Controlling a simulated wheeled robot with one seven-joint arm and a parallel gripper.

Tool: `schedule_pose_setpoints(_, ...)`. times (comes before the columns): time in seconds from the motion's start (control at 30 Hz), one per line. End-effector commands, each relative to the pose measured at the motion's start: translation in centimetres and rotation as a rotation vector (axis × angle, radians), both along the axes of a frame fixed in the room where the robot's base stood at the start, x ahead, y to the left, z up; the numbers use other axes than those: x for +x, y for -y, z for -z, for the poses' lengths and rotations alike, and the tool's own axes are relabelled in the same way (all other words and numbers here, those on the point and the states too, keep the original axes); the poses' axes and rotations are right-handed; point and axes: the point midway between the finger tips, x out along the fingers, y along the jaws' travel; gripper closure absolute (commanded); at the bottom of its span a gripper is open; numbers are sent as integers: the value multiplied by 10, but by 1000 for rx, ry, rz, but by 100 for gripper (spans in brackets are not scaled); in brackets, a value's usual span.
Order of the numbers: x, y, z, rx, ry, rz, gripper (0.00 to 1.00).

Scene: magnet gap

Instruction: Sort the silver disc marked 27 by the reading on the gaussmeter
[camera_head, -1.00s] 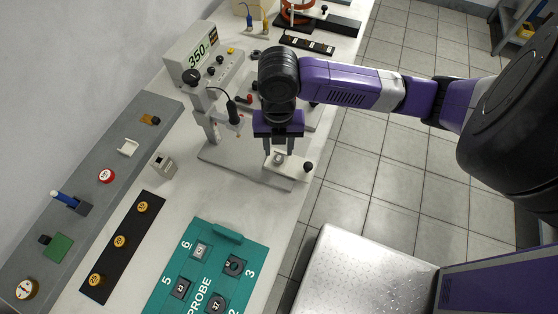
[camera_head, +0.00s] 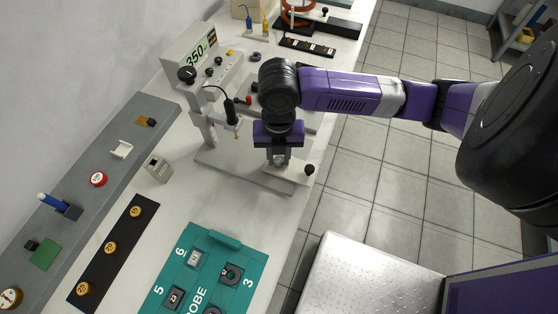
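The gaussmeter (camera_head: 190,52) stands at the upper left, and its green display reads about 350. My gripper (camera_head: 280,160) points down over the white slide plate (camera_head: 296,173) on the grey magnet stand. Its fingers are close together around a small silver disc (camera_head: 280,160) on that plate; the fingers cover most of it, and its number cannot be read. The probe stand (camera_head: 212,128), with a black probe and cable, is just left of my gripper.
A teal board (camera_head: 248,262) marked PROBE holds several pieces in numbered places at the front. A black strip (camera_head: 125,228) with several yellow discs lies left of it. A grey ledge (camera_head: 110,185) with small items runs along the wall.

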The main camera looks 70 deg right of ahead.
Motion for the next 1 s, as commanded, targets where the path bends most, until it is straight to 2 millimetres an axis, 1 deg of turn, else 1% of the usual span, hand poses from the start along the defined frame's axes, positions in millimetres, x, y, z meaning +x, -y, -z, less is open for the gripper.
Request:
schedule_pose_setpoints(0.23,0,0,-5,0,0,0,100)
schedule_pose_setpoints(0.8,0,0,-46,-1,0,0,100)
schedule_pose_setpoints(0.9,0,0,-51,0,0,0,100)
schedule_pose_setpoints(1.0,0,0,-51,0,1,1,100)
